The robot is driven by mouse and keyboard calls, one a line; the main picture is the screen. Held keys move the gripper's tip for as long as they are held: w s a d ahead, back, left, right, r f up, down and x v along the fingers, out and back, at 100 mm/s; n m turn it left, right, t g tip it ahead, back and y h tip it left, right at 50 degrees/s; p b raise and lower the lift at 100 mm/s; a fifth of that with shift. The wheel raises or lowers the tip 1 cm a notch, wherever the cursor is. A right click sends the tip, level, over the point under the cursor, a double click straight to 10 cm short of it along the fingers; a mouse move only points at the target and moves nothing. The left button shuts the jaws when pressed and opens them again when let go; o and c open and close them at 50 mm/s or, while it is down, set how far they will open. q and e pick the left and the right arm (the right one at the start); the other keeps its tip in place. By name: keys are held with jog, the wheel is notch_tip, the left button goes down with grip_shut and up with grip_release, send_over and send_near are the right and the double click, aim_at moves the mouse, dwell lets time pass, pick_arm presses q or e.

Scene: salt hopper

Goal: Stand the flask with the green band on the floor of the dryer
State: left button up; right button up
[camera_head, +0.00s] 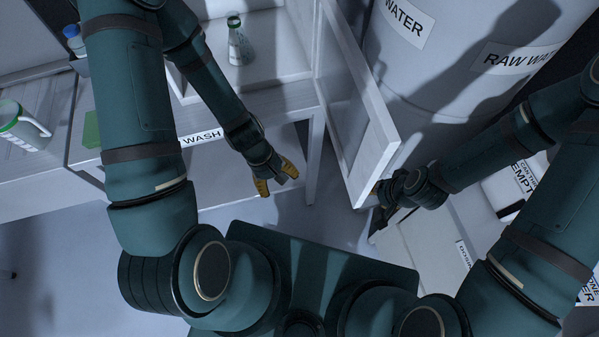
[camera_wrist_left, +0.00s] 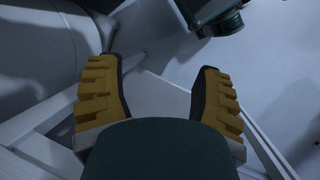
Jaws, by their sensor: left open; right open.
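A clear conical flask (camera_head: 238,48) with a green marking and a green-yellow band at its neck stands upright inside a white open-fronted box, seemingly the dryer (camera_head: 275,88). The box's white door (camera_head: 357,110) stands open to the right. My left gripper (camera_head: 277,181) is open and empty in front of the bench, below and clear of the flask. It also shows open in the left wrist view (camera_wrist_left: 156,70), nothing between its yellow fingers. My right gripper (camera_head: 379,217) is open near the door's lower edge. Whether it touches the door is unclear, as its fingers are partly hidden.
The bench has a label reading WASH (camera_head: 202,137). A white jug with a green top (camera_head: 24,128) and a blue-capped bottle (camera_head: 74,40) are at left. Large water tanks (camera_head: 455,60) stand behind the door. Pale boxes (camera_head: 440,245) are at lower right.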

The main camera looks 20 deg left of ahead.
pick_arm(q)
jog(key=w+d+m+t, duration=0.3)
jog(key=d+m, duration=0.1)
jog(key=m, duration=0.3)
jog(key=shift+w+d+f, duration=0.3)
jog(key=shift+d+f, duration=0.1)
jog(key=shift+s+f+b, duration=0.25)
jog(key=shift+f+b, duration=0.65)
jog(key=shift+f, duration=0.05)
pick_arm(e)
jog(key=shift+s+f, duration=0.3)
jog(key=shift+f, duration=0.6)
